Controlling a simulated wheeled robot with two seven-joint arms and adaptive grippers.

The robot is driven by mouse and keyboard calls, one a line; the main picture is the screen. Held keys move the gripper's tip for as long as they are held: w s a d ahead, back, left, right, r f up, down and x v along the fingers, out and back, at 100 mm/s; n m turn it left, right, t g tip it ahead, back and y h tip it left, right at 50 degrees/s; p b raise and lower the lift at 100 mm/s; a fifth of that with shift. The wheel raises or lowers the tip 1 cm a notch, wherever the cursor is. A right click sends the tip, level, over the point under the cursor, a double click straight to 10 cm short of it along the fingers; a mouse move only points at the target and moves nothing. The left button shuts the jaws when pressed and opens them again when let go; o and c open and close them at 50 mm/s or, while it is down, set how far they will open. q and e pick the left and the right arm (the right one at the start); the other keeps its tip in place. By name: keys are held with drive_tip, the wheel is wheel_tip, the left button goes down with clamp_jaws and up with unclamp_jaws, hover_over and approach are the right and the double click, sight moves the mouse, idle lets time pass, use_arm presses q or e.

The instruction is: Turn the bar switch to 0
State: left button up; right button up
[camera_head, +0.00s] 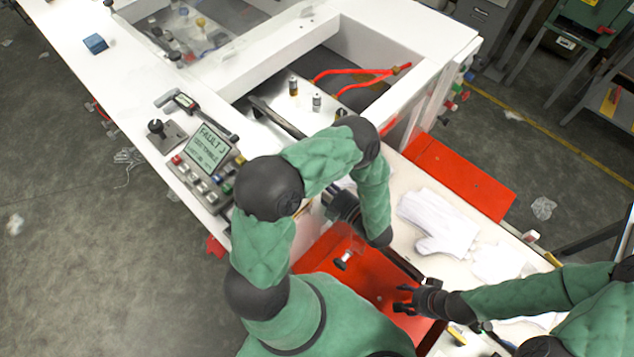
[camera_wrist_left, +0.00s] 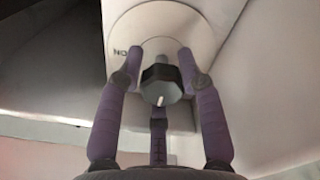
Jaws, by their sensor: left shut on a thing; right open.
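In the left wrist view, a dark, faceted knob, the bar switch (camera_wrist_left: 160,84), with a short white mark on its near edge, sits on a round white plate (camera_wrist_left: 172,22). Black letters at the plate's left read like "NO" or an upside-down "ON". My left gripper (camera_wrist_left: 160,72) has its purple fingers around the knob, one at each side and one below, shut on it. In the head view my left arm hides this gripper, and I cannot make out the switch. My right gripper (camera_head: 408,299) is open and empty above the red surface at lower right.
A control box with a "FAULT" screen (camera_head: 207,148) stands on the white bench at left, beside a black-knobbed lever (camera_head: 157,128). White gloves (camera_head: 437,221) lie on the white surface at right. Red hoses (camera_head: 350,72) run in the open bay.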

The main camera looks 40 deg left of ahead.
use_arm(q)
drive_tip(key=shift+s+f, duration=0.15)
drive_tip(key=shift+f, duration=0.15)
drive_tip(key=o, duration=1)
drive_tip(key=shift+o, duration=0.6)
drive_tip(key=shift+r, duration=0.1)
drive_tip(key=d, duration=1.2)
drive_tip(key=shift+s, duration=0.4)
